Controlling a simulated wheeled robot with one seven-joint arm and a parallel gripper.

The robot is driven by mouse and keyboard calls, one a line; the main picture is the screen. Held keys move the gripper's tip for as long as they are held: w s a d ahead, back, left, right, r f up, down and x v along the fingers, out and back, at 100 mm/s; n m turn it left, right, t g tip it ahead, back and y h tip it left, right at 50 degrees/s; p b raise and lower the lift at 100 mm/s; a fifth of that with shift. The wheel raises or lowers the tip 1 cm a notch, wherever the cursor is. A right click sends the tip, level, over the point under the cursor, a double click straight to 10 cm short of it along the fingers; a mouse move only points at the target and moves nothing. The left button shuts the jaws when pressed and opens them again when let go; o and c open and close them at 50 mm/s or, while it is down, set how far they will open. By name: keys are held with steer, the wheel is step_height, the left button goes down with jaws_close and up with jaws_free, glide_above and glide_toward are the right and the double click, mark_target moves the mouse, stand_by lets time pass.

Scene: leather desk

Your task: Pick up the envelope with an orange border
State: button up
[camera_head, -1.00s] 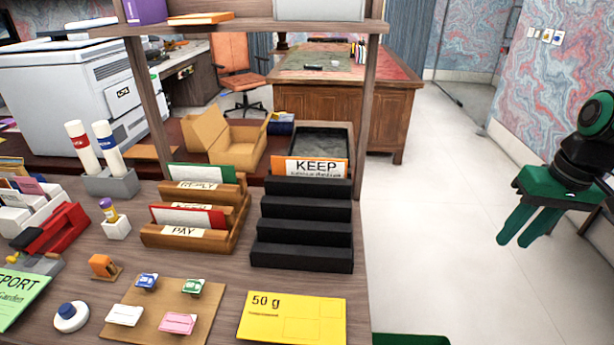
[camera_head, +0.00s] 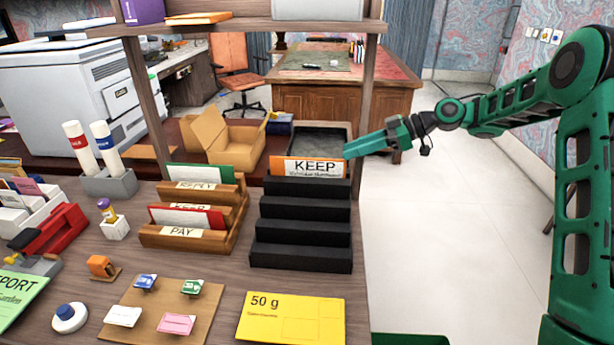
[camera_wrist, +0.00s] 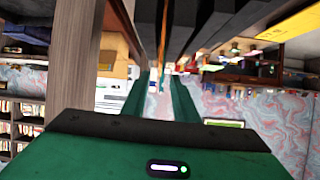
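The orange-bordered envelope (camera_head: 281,166), with the word KEEP on its front, stands in the rear slot of the black stepped sorter (camera_head: 301,233). Its lower part is hidden by the sorter. My gripper (camera_head: 347,151) comes from the right, its fingertips close to the envelope's upper right corner. In the wrist view my gripper (camera_wrist: 161,76) is open, with a gap between the two green fingers. A thin orange edge (camera_wrist: 164,35), seemingly the envelope's, lines up with that gap just beyond the tips. I cannot tell whether they touch.
A shelf post (camera_head: 366,90) rises just behind the sorter, with a shelf board (camera_head: 240,28) above. A wooden sorter (camera_head: 190,236) with green- and red-edged envelopes stands left. A dark tray (camera_head: 345,132) lies behind the envelope. A yellow envelope (camera_head: 291,318) lies in front. The right side is open floor.

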steer(key=a, duration=0.1)
glide_above(308, 174)
steer(key=d, duration=0.2)
steer(key=f, duration=0.3)
steer(key=shift+w+a+f+n+y, duration=0.2)
steer(key=shift+f+n+y, duration=0.1)
steer(key=shift+f+n, duration=0.1)
steer(key=shift+c, duration=0.7)
jaws_close()
